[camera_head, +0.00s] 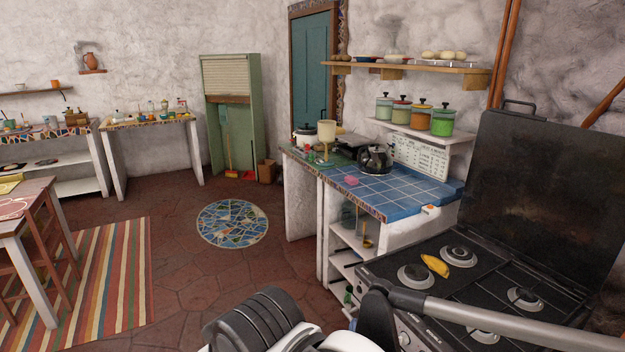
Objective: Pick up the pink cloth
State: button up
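A small pink item (351,180), which looks like the pink cloth, lies on the blue-tiled counter (395,190), near its front left edge. It is small in the picture, so I cannot tell whether it is folded. A black kettle (375,158) stands just behind it and to the right. Parts of my own arm show along the bottom of the picture, well in front of the counter. I cannot make out my gripper's fingers.
A black stove (470,262) with a raised lid stands right of the counter, with a yellow banana-like item (435,265) on it. A shelf (425,133) with several canisters hangs above the counter. A wooden table (38,205) stands left. The floor between is clear.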

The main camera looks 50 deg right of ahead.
aim_at(350, 180)
jog(key=i+l+z, duration=0.1)
jog(key=i+z, duration=0.2)
jog(key=i, duration=0.3)
jog(key=i+z, duration=0.35)
jog(key=i, duration=0.25)
jog(key=i+j+z, duration=0.3)
jog(key=i, duration=0.3)
jog(key=i+l+z, duration=0.35)
jog(key=i, duration=0.15)
jog(key=i+z, duration=0.35)
jog(key=i, duration=0.15)
jog(key=i+z, duration=0.4)
jog(key=i, duration=0.15)
jog(key=i+l+u, duration=0.4)
jog(key=l, duration=0.2)
jog(key=i+l+u, duration=0.2)
jog(key=l, duration=0.15)
jog(key=k+j, duration=0.05)
jog(key=k, duration=0.05)
